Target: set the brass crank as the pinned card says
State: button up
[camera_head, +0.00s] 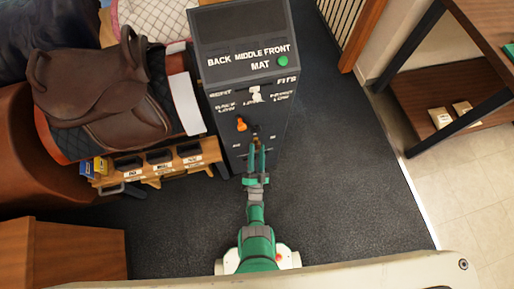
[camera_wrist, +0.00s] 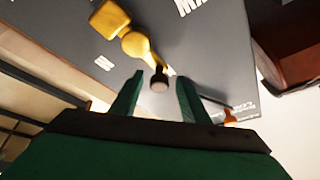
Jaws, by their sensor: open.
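The brass crank (camera_wrist: 135,45) shows in the wrist view on the grey face of the console (camera_wrist: 215,60). It has a squarish brass end at upper left and an arm leading to a dark round knob (camera_wrist: 158,79). My gripper (camera_wrist: 160,92) is open, its two green fingers on either side of the knob with gaps visible. In the head view my gripper (camera_head: 257,150) is at the front of the dark console (camera_head: 240,85), below the orange knob (camera_head: 241,124), and mostly hides the crank. I cannot identify the pinned card.
The console top reads BACK, MIDDLE, FRONT, MAT and FITS, with a green button (camera_head: 283,61). A white knob (camera_head: 256,94) is on its face. A brown saddle (camera_head: 100,90) and a wooden shelf (camera_head: 160,165) stand left. Dark floor (camera_head: 340,150) is clear at right.

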jog(key=shift+v, duration=2.95)
jog(key=shift+a, duration=0.1)
